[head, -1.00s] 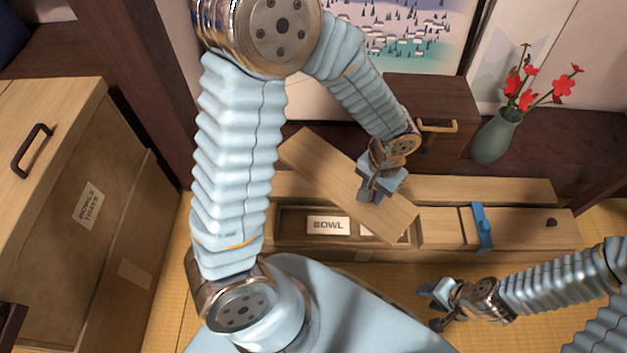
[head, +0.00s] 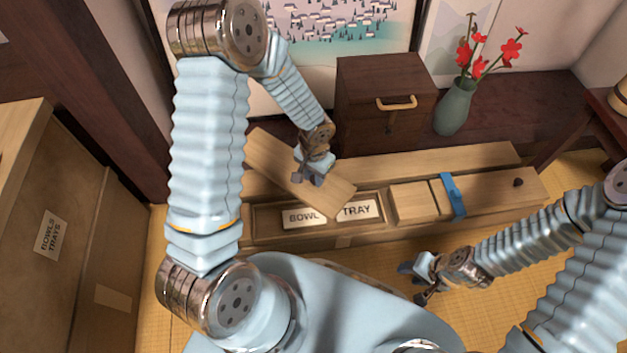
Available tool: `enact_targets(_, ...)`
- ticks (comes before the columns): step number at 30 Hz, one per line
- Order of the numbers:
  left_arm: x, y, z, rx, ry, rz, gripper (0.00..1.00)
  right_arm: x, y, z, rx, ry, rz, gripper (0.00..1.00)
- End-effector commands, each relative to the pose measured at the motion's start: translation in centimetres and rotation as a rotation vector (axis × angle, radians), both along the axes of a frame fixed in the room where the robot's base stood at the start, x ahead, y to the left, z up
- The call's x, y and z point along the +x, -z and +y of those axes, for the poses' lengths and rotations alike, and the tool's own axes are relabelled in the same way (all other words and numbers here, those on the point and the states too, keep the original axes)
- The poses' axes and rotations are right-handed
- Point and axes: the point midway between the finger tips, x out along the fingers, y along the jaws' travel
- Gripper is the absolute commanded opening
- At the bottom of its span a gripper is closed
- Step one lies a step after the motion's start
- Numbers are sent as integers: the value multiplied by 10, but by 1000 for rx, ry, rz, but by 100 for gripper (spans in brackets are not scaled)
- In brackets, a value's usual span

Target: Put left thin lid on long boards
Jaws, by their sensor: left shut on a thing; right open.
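My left gripper (head: 310,172) is shut on a thin wooden lid (head: 268,160). The lid is tilted across the picture, above the left part of a long low wooden box. The long boards (head: 440,164) lie behind that box, running left to right; the lid hides their left part. Whether the lid touches them I cannot tell. The open compartment (head: 262,222) below the lid shows labels "BOWL" (head: 303,217) and "TRAY" (head: 357,210). My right gripper (head: 415,283) is open and empty, in front of the box over the tatami.
A dark drawer cabinet (head: 385,115) and a vase (head: 455,108) with red flowers stand behind. A large wooden chest (head: 75,230) is at left.

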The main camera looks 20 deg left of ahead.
Motion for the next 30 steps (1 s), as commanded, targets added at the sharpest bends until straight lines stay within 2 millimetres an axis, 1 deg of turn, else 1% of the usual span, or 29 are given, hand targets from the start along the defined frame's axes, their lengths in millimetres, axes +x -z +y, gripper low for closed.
enact_targets(1,2,8,4,0,-2,2,0,0,2,0,0,0,0,43)
enact_targets(3,1,22,2,2,0,4,0,0,7,1,1,0,1,43)
enact_targets(6,1,34,3,2,0,3,0,0,9,1,2,-2,2,43)
enact_targets(13,1,33,2,1,-1,0,0,0,8,1,2,-2,1,43)
enact_targets(16,1,37,2,1,-1,0,0,0,11,1,2,-2,1,43)
enact_targets(17,1,35,2,1,-1,0,33,0,10,1,2,-2,1,43)
enact_targets(21,1,35,2,1,-1,1,54,0,9,1,2,-2,1,43)
enact_targets(30,1,32,2,1,-1,0,54,0,7,1,2,-2,1,43)
